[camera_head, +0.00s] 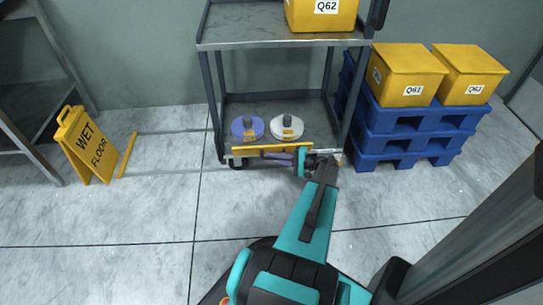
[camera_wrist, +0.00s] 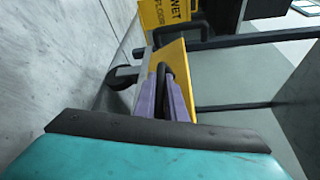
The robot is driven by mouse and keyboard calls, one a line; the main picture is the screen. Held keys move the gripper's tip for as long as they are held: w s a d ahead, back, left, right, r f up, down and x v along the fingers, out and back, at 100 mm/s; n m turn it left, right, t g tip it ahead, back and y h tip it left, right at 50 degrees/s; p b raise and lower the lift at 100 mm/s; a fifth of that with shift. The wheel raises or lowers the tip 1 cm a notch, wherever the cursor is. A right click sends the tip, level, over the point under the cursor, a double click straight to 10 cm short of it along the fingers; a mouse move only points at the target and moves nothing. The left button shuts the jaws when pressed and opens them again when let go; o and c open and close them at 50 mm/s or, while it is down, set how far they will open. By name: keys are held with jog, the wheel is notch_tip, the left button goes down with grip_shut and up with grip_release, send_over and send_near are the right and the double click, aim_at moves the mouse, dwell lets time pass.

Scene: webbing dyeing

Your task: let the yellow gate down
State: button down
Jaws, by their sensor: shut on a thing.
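The yellow gate (camera_head: 245,151) is a long narrow yellow bar across the front edge of the cart's lower shelf. It looks raised there. In the wrist view the gate (camera_wrist: 176,60) is a yellow plate seen along its length, with a black handle (camera_wrist: 167,54) on its face. My gripper (camera_head: 270,155) reaches in from the right along the front of the gate. Its purple fingers (camera_wrist: 168,88) are shut on the handle.
On the grey cart's lower shelf (camera_head: 265,110), a purple spool (camera_head: 247,127) and a white spool (camera_head: 287,127) lie behind the gate. Blue pallets (camera_head: 415,125) with yellow boxes stand at right. A wet floor sign (camera_head: 86,145) stands left. Floor before the cart is clear.

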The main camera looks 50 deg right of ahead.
jog(key=shift+a+f, duration=0.45)
jog(key=shift+f, duration=0.1)
jog(key=shift+s+a+f+p, duration=0.1)
jog(key=shift+s+f+p, duration=0.15)
jog(key=shift+f, duration=0.3)
jog(key=c, duration=1.8)
grip_release()
jog(key=shift+s, duration=0.15)
